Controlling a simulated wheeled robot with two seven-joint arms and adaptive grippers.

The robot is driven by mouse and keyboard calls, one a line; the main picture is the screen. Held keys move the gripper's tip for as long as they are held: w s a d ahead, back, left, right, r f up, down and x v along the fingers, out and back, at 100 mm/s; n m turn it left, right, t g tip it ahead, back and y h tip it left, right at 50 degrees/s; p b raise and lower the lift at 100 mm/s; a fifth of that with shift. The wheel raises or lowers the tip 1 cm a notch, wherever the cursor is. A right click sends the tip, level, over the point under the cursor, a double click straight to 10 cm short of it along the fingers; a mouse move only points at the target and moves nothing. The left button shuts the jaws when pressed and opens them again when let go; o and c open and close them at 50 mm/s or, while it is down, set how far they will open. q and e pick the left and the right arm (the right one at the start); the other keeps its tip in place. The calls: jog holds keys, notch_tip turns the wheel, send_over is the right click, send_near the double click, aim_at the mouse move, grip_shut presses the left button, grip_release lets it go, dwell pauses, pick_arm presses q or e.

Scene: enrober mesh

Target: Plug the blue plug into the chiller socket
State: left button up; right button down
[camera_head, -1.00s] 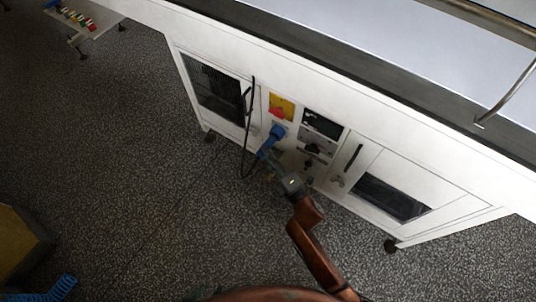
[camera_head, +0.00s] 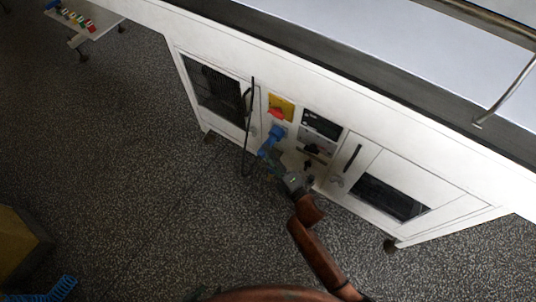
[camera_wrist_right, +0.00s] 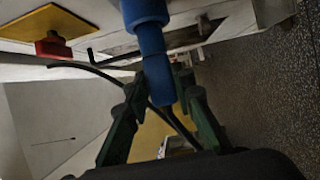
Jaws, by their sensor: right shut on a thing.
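The blue plug (camera_head: 265,150) is between the fingers of my right gripper (camera_head: 270,161), in front of the white machine's panel. In the right wrist view the blue plug (camera_wrist_right: 156,68) sits between the green fingers of my right gripper (camera_wrist_right: 153,105), which is shut on it. A wider blue part, seemingly the chiller socket (camera_wrist_right: 145,12), is in line with the plug's far end and appears to meet it. In the head view the blue socket (camera_head: 277,132) is below the yellow plate. How deep the plug sits cannot be told. My left gripper is not in view.
A yellow plate with a red knob (camera_head: 280,107) is above the socket. A dark display (camera_head: 320,123) and switches are to its right. A black cable (camera_head: 247,135) hangs left of the plug.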

jog(key=shift+w+d, duration=0.45)
jog(key=shift+w, duration=0.15)
jog(key=shift+w+d, duration=0.4)
jog(key=shift+w, duration=0.2)
jog(key=c, duration=2)
grip_release()
jog(key=shift+r, duration=0.1)
jog(key=o, duration=0.4)
jog(key=shift+d, duration=0.1)
jog(key=shift+f, duration=0.2)
jog(key=v, duration=1.2)
jog(key=shift+r, duration=0.15)
jog(key=shift+c, duration=0.4)
